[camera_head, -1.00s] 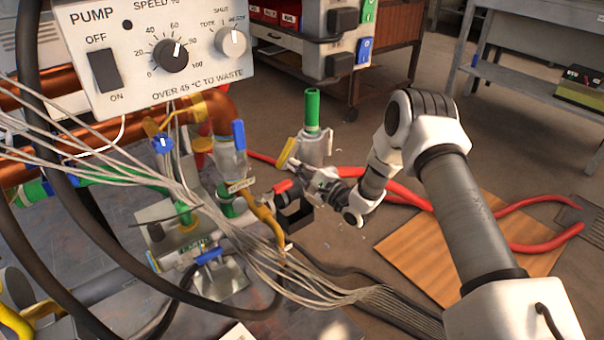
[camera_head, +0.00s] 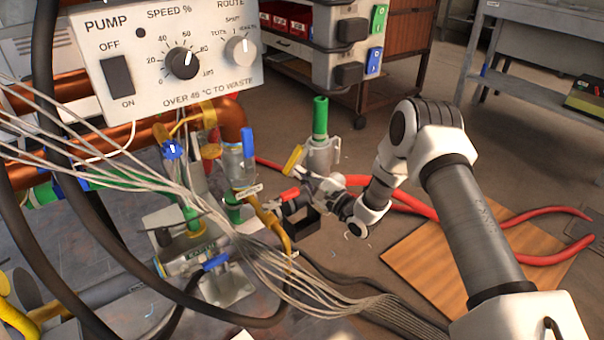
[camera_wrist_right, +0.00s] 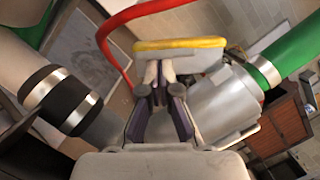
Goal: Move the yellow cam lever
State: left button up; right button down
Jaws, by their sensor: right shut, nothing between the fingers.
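The yellow cam lever (camera_head: 293,158) is a short flat bar on the left side of a grey metal coupling (camera_head: 320,156) with a green hose end on top. In the head view it stands tilted. In the right wrist view, the lever (camera_wrist_right: 180,44) lies across the picture just beyond my right gripper's fingertips (camera_wrist_right: 160,72). The fingers are shut and empty, and their tips overlap its lower edge in the picture. I cannot tell whether they touch it. In the head view my right gripper (camera_head: 305,178) is small, just below the lever. My left gripper is not in view.
The pump control panel (camera_head: 165,60) and many grey cables (camera_head: 250,262) fill the left side. Copper pipes and a blue-handled valve (camera_head: 248,143) stand left of the coupling. Red hose (camera_head: 545,245) and a wooden board (camera_head: 450,260) lie on the floor to the right.

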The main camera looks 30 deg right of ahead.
jog(key=shift+a+r, duration=0.15)
jog(key=shift+s+a+r+p, duration=0.1)
jog(key=shift+a+r+p, duration=0.4)
jog(key=shift+r+p, duration=0.25)
jog(key=shift+a+r+p, duration=0.25)
jog(key=shift+r+p, duration=0.35)
jog(key=shift+a+r+p, duration=0.25)
jog(key=shift+r+p, duration=0.3)
jog(key=shift+r, duration=0.05)
